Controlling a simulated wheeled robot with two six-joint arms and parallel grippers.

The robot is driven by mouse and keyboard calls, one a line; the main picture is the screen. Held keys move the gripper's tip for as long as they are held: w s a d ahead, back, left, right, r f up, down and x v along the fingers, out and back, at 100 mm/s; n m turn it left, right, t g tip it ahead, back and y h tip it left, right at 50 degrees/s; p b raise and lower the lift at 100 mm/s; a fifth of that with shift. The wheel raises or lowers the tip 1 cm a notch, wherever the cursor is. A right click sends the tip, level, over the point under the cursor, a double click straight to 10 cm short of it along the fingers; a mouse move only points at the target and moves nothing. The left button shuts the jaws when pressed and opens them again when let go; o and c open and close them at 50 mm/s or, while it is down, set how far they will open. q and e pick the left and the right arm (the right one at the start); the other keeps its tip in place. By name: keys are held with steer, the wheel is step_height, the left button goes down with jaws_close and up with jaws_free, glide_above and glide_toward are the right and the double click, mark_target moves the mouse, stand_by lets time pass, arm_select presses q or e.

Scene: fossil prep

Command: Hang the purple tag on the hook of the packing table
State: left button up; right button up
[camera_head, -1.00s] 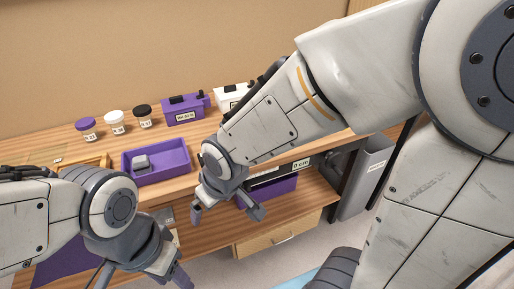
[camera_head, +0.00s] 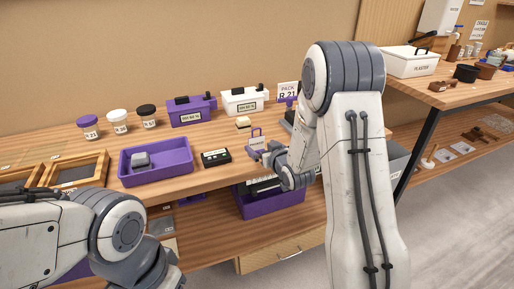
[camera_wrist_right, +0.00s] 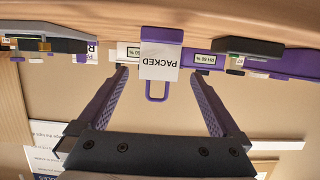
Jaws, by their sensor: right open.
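The purple tag (camera_head: 257,142) stands upright near the front of the wooden table, its purple loop on top and a white label below. In the right wrist view, which is upside down, the tag (camera_wrist_right: 160,66) reads PACKED. My right gripper (camera_wrist_right: 160,84) is open, its two purple fingers on either side of the tag's loop with gaps to both. In the head view my right gripper (camera_head: 270,156) is just in front of the tag, partly hidden by my arm. My left gripper (camera_head: 160,268) is mostly cut off at the bottom. I cannot make out the hook.
A purple tray (camera_head: 126,172) holds a grey piece. A black box (camera_head: 215,157) lies left of the tag. Jars (camera_head: 117,124) and two boxes (camera_head: 192,112) stand behind. A PACK R 21 sign (camera_head: 287,90) stands behind my right arm. Another table (camera_head: 455,95) is on the right.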

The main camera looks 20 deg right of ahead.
mark_target(257, 142)
steer(key=x, duration=0.6)
steer(key=shift+s+f, duration=0.15)
steer(key=shift+f, duration=0.25)
steer(key=c, duration=1.2)
steer(key=shift+c, duration=0.2)
steer(key=shift+r, duration=0.1)
steer(key=shift+r, duration=0.5)
step_height(257, 142, up, 3)
steer(key=shift+f+p, duration=0.1)
steer(key=shift+p, duration=0.2)
steer(key=w+d+r, duration=0.1)
steer(key=d+r, duration=0.2)
steer(key=d, duration=0.2)
steer(key=w+d+r+p, duration=0.1)
steer(key=d+r, duration=0.3)
steer(key=d, duration=0.2)
steer(key=shift+d, duration=0.3)
